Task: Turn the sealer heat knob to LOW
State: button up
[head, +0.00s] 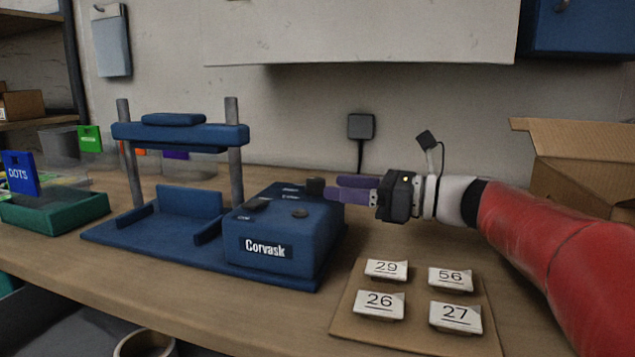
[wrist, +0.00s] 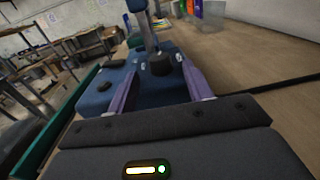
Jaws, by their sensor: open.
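The blue sealer (head: 263,228), marked "Corvask", stands on the workbench. A dark knob (head: 315,186) sits at the back right of its control box; in the wrist view this black knob (wrist: 160,67) shows between the tips of my two purple fingers. My gripper (head: 338,188) is open and reaches in from the right, level with the box top. I cannot tell whether the fingers touch the knob. Two more dark controls, a larger one (head: 258,205) and a small round one (head: 300,213), are on the same top. The white labels are too small to read, so the setting is unclear.
The blue press frame (head: 180,132) with grey posts rises left of the box. A board (head: 405,325) with number cards 29, 56, 26 and 27 lies at front right. A cardboard box (head: 580,170) stands at right, a green tray (head: 60,210) at left.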

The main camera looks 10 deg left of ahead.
aim_at(315, 179)
jog(key=a, duration=0.2)
jog(key=w+a, duration=0.1)
jog(key=a, duration=0.2)
jog(key=shift+a, duration=0.3)
jog(key=c, duration=1)
jog(key=shift+o, duration=0.3)
jog(key=shift+w+r+n+g+p, duration=0.15)
jog(key=shift+r+n+g+p, duration=0.2)
jog(key=shift+p, duration=0.75)
jog(key=shift+n+g+p, duration=0.35)
jog(key=shift+g+p, duration=0.2)
jog(key=shift+g, duration=0.2)
jog(key=shift+f+n+g, duration=0.3)
jog(key=shift+g, duration=0.3)
jog(key=shift+n+g, duration=0.5)
jog(key=shift+g, duration=0.1)
